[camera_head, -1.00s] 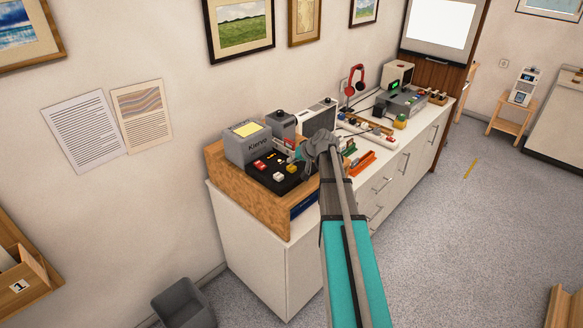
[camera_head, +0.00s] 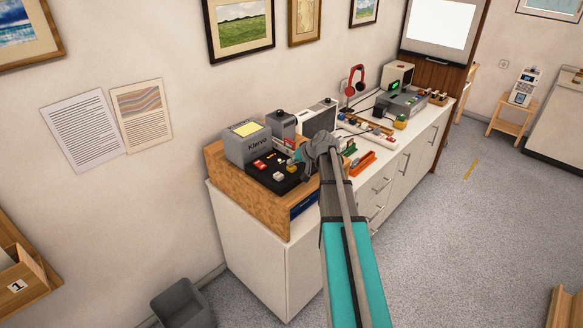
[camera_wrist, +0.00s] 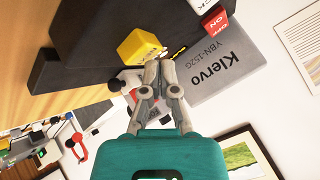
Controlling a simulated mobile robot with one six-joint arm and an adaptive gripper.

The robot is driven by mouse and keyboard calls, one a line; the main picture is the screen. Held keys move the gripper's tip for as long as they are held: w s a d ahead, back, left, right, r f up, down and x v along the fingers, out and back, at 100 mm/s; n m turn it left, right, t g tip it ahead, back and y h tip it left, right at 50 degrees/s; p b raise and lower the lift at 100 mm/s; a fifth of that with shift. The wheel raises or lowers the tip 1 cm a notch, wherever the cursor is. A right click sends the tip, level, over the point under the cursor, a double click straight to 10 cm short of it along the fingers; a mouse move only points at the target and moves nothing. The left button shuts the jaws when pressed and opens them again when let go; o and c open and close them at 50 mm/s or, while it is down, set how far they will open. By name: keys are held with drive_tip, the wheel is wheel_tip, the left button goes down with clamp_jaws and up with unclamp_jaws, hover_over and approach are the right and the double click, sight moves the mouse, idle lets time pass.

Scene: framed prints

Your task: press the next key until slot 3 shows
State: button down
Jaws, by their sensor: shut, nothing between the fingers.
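The grey Klervo device (camera_head: 256,146) stands on the wooden stand at the near end of the counter, with a black panel (camera_head: 262,178) in front. The panel carries a red switch (camera_head: 259,165), a white key (camera_head: 278,176) and a yellow key (camera_head: 290,169). In the wrist view the yellow key (camera_wrist: 138,46) is close to my fingertips, with small markings I cannot read. The red switch (camera_wrist: 214,20) there reads OFF and ON. My gripper (camera_wrist: 159,64) is shut and empty, just beside the yellow key in the picture; contact cannot be told. I cannot make out a slot number.
A wooden stand (camera_head: 240,197) carries the device. Further along the white counter are an orange tray (camera_head: 362,163), red headphones (camera_head: 356,80) and a grey unit (camera_head: 400,101). A grey bin (camera_head: 184,303) stands on the floor. Open floor lies to the right.

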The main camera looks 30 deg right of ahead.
sight(292, 167)
drive_tip(key=shift+f+b, duration=0.85)
idle(1.2)
drive_tip(key=shift+r, duration=0.1)
idle(0.4)
drive_tip(key=shift+r+p, duration=1.2)
drive_tip(key=shift+p, duration=0.1)
wheel_tip(292, 167, up, 5)
drive_tip(key=p, duration=0.5)
idle(0.7)
